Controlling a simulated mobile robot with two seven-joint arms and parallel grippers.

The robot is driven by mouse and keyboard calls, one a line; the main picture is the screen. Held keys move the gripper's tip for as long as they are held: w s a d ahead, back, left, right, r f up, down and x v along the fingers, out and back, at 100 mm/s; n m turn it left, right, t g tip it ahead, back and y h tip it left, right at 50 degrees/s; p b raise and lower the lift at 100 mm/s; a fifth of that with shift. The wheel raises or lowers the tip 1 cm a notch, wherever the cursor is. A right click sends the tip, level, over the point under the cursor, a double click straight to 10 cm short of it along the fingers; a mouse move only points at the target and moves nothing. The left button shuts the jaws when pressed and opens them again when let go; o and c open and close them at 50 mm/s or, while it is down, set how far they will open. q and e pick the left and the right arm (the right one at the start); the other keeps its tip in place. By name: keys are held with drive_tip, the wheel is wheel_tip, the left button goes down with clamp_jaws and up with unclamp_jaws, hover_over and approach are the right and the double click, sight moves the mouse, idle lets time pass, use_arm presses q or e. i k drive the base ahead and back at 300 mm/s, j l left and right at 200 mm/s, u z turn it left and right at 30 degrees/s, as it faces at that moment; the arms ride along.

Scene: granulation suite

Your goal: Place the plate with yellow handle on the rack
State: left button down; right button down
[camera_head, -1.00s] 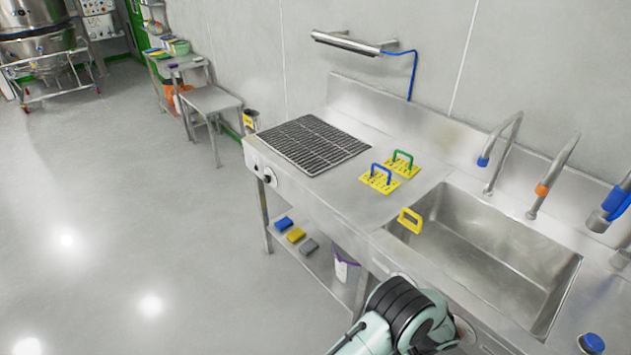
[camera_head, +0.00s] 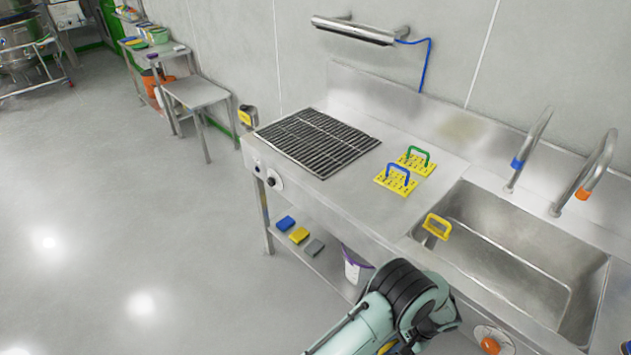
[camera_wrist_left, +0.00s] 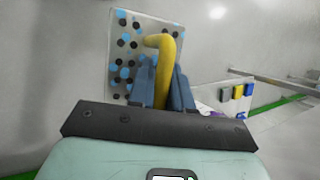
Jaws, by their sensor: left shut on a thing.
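In the left wrist view my left gripper (camera_wrist_left: 162,88) is shut on a yellow handle (camera_wrist_left: 164,45). A pale plate (camera_wrist_left: 126,62) with blue and black spots shows behind the fingers. In the head view only my left arm shows at the bottom; its fingertips are not visible. The dark slatted rack (camera_head: 317,141) lies flat and empty on the left of the steel counter. My right gripper is not in view.
Yellow plates with a blue handle (camera_head: 396,182) and a green handle (camera_head: 417,162) sit on the counter between the rack and the sink (camera_head: 530,265). Taps (camera_head: 600,165) stand behind the sink. Sponges (camera_head: 299,235) and a white bucket (camera_head: 355,268) are below the counter.

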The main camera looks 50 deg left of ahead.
sight(312, 139)
drive_tip(key=j+z, duration=0.1)
drive_tip(key=j, duration=0.35)
drive_tip(key=k+j+z, duration=0.1)
drive_tip(key=j, duration=0.35)
drive_tip(key=j+z, duration=0.1)
drive_tip(key=j, duration=0.4)
drive_tip(key=k+j, duration=0.15)
drive_tip(key=j, duration=0.25)
drive_tip(key=k+j+z, duration=0.15)
drive_tip(key=j, duration=0.3)
drive_tip(key=j+z, duration=0.1)
drive_tip(key=j, duration=0.35)
drive_tip(key=k+j+z, duration=0.1)
drive_tip(key=j, duration=0.35)
drive_tip(key=k+j+z, duration=0.1)
drive_tip(key=j, duration=0.3)
drive_tip(key=k, duration=0.1)
